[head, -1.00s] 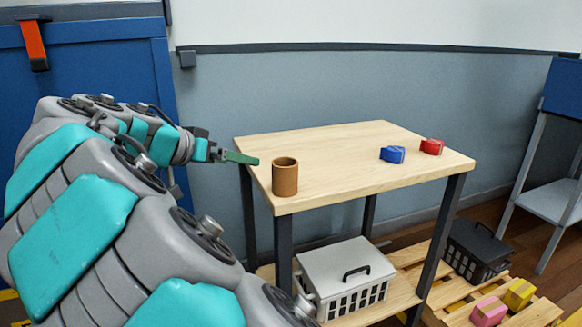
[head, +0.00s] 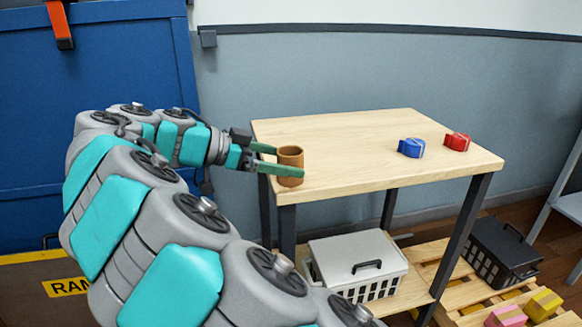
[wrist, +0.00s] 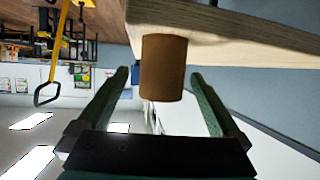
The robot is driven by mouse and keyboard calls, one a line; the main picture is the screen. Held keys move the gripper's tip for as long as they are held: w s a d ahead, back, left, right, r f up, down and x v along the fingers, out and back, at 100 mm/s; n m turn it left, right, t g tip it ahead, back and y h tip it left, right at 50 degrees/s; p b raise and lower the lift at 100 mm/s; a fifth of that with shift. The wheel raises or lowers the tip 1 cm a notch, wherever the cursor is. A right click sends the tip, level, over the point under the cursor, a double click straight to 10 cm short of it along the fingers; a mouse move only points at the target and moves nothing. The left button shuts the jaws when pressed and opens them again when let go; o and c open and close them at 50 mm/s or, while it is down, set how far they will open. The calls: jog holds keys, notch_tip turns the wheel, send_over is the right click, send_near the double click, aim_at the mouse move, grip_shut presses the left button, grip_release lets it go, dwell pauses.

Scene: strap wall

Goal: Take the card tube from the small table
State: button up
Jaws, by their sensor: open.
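The card tube (head: 291,157) is a short brown cylinder standing upright on the small table (head: 370,150), near its left front corner. My gripper (head: 290,160) is open, with its green fingers reaching in from the left on both sides of the tube. In the wrist view the tube (wrist: 163,68) shows between the two fingers of my gripper (wrist: 163,82), with a gap visible on each side. The wooden table top (wrist: 220,35) shows beside it there.
A blue strap bundle (head: 411,148) and a red one (head: 457,141) lie on the table's right part. A white crate (head: 355,265) sits on the lower shelf. A black crate (head: 503,250) and pink and yellow blocks are on a pallet at right. The table's middle is clear.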

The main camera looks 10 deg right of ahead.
aim_at(302, 165)
jog(key=shift+p+x, duration=0.6)
jog(key=shift+x, duration=1.9)
jog(key=shift+w+f, duration=0.1)
jog(key=shift+c, duration=0.4)
jog(key=shift+a, duration=0.1)
jog(key=c, duration=1.3)
